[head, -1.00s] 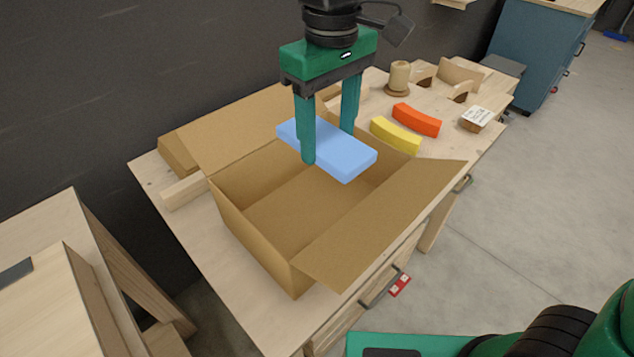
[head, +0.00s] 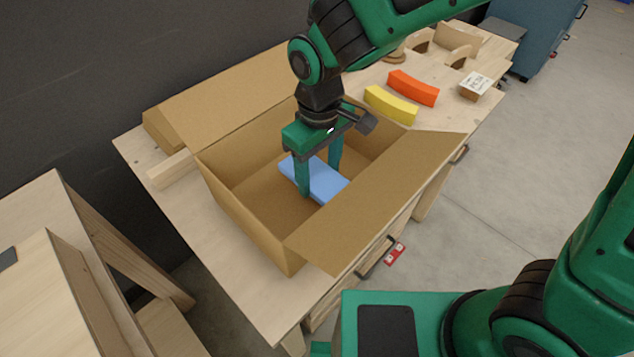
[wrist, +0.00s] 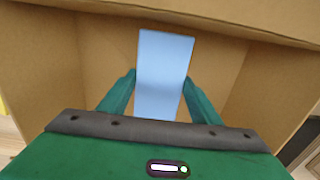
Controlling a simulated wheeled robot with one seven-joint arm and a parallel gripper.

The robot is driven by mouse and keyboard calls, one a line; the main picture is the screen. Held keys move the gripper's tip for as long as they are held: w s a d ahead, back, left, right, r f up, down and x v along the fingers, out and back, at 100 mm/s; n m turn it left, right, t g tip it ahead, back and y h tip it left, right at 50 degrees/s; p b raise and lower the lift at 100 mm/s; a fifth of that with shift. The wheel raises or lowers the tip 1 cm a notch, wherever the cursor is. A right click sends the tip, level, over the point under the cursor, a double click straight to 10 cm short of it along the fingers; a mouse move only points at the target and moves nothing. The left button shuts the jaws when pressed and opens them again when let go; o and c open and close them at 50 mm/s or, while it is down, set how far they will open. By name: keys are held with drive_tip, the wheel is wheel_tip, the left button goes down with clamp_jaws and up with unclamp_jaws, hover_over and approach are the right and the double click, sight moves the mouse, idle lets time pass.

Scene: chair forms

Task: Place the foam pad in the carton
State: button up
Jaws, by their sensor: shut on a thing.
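The blue foam pad (head: 325,181) is inside the open cardboard carton (head: 238,207), below the level of its rim. My gripper (head: 319,180) reaches down into the carton and is shut on the pad, one finger on each side. In the wrist view the pad (wrist: 164,75) lies lengthwise between my fingers (wrist: 160,92), with carton walls (wrist: 105,45) around it. The near flap hides part of the pad's right end in the head view. I cannot tell whether the pad touches the carton floor.
The carton's flaps stand spread outward on the wooden workbench (head: 150,205). A small labelled block (head: 474,86) and wooden forms (head: 460,42) are farther back right.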

sight(319, 186)
drive_tip(key=shift+f, duration=2.35)
drive_tip(key=shift+f, duration=0.1)
drive_tip(key=o, duration=1)
wheel_tip(319, 186, up, 12)
drive_tip(key=shift+r, duration=0.15)
